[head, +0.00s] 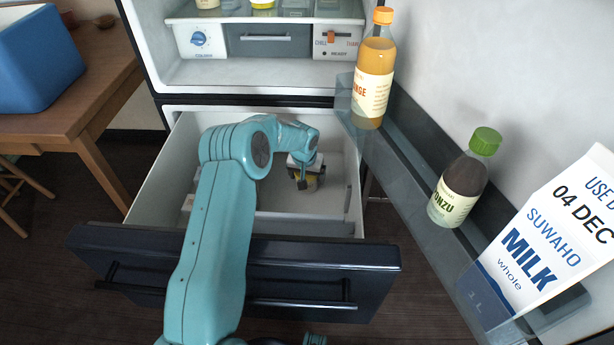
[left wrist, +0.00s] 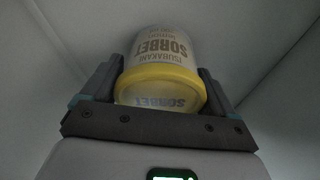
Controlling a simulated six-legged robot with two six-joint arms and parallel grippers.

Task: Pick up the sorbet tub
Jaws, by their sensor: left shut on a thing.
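The sorbet tub (left wrist: 163,62) is pale with a yellow-rimmed lid, and its lettering reads SORBET in the left wrist view. My left gripper (left wrist: 160,85) is shut on it, with one dark finger on each side of the tub. In the head view my left arm reaches down into the open freezer drawer, and the left gripper (head: 304,178) is inside it near the back right. Only a small part of the tub (head: 318,181) shows there, behind the fingers. I cannot tell whether the tub touches the drawer floor.
The open drawer (head: 145,190) has pale walls and a dark front. The fridge door's shelf at right holds an orange bottle (head: 373,80), a ponzu bottle (head: 462,180) and a milk carton (head: 545,245). A blue box (head: 40,60) stands on a wooden table (head: 90,100) at left.

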